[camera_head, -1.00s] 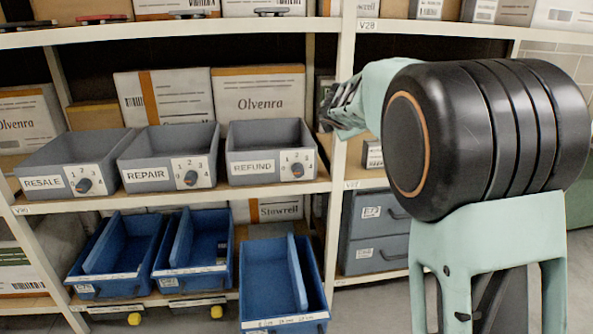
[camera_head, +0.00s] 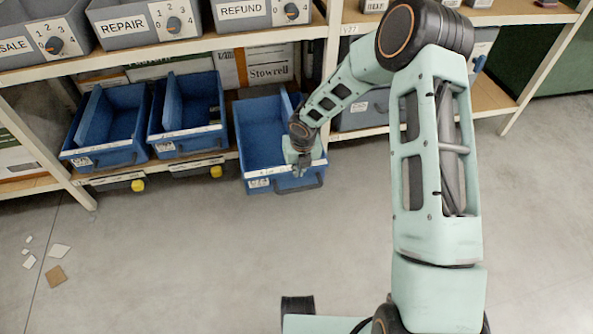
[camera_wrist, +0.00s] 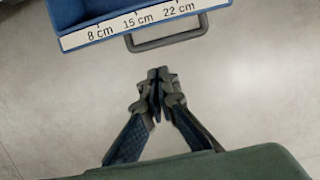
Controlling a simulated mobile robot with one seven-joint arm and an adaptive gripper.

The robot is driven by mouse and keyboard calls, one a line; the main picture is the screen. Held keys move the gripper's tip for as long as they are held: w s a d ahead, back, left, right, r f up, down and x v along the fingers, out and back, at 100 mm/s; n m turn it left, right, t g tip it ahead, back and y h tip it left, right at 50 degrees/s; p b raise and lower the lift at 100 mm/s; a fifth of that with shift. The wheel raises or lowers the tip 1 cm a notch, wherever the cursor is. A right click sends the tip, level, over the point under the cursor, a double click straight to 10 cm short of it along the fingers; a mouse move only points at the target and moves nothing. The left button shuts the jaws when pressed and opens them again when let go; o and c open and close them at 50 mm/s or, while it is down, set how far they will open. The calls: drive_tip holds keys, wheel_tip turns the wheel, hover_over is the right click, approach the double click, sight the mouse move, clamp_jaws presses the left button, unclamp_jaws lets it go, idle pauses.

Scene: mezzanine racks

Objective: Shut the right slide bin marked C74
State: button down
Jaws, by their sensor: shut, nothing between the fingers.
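The right blue slide bin (camera_head: 262,130) sticks out of the lower shelf in the head view, farther forward than the two blue bins to its left. Its front has a white strip, a small label too small to read and a grey handle (camera_head: 300,186). In the wrist view the bin's front edge (camera_wrist: 75,40) shows a scale with 8, 15 and 22 cm, and the handle (camera_wrist: 168,42) lies just beyond my fingertips. My gripper (camera_wrist: 158,75) is shut and empty, apart from the handle. In the head view my gripper (camera_head: 299,168) is at the bin's front and hides part of it.
Two more blue bins (camera_head: 112,115) (camera_head: 187,108) stand on the shelf to the left, with yellow knobs (camera_head: 138,185) below them. Grey dial bins (camera_head: 250,12) stand on the shelf above. Scraps (camera_head: 56,277) lie on the floor at left. The floor before the rack is mostly clear.

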drive_tip(key=w+f+b, duration=0.1)
drive_tip(key=f, duration=0.1)
drive_tip(key=w+f+b, duration=0.1)
drive_tip(key=w+f, duration=0.1)
drive_tip(key=f, duration=0.1)
drive_tip(key=w+a+f+b, duration=0.1)
drive_tip(key=f, duration=0.2)
drive_tip(key=shift+w+a+f+b, duration=0.1)
drive_tip(key=shift+w+f+b, duration=0.2)
drive_tip(key=shift+b, duration=0.1)
drive_tip(key=shift+w+a+r, duration=0.15)
drive_tip(key=shift+w+a, duration=0.05)
drive_tip(key=shift+w, duration=0.45)
drive_tip(key=shift+w+a, duration=0.1)
drive_tip(key=shift+w, duration=0.05)
